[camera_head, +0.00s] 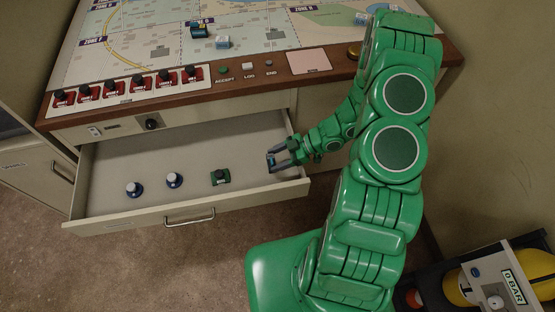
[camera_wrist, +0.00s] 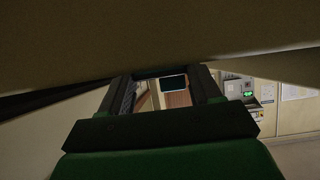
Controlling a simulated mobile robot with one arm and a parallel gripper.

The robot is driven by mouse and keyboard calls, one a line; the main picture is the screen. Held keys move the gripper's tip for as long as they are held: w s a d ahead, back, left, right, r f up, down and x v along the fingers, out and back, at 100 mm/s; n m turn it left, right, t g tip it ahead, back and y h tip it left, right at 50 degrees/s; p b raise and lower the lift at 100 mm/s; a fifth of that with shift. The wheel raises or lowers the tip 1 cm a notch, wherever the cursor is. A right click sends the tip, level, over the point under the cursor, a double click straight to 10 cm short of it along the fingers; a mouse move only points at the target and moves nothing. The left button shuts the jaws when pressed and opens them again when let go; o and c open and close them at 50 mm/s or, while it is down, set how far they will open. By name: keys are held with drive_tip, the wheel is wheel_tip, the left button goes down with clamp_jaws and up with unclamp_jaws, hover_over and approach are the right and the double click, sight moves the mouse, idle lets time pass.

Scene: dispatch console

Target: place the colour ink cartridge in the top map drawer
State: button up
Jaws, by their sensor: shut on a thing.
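The top map drawer (camera_head: 150,212) is pulled open below the desk. My gripper (camera_head: 277,158) is over the right end of the drawer, low near its front right corner. It is shut on a small dark thing, the colour ink cartridge (camera_head: 271,158), mostly hidden by the fingers. In the wrist view a dark bar spans the two fingertips of my gripper (camera_wrist: 165,76). I cannot tell whether the cartridge touches the drawer floor.
The drawer's left and back floor is bare. The desk (camera_head: 240,82) carries a map and red switches.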

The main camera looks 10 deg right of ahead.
drive_tip(key=shift+f, duration=0.7)
drive_tip(key=shift+f, duration=0.6)
drive_tip(key=o, duration=1.1)
drive_tip(key=shift+c, duration=0.2)
drive_tip(key=shift+r, duration=0.1)
drive_tip(key=shift+r, duration=0.6)
drive_tip(key=shift+v, duration=1.75)
drive_tip(key=v, duration=0.8)
drive_tip(key=shift+d, duration=0.25)
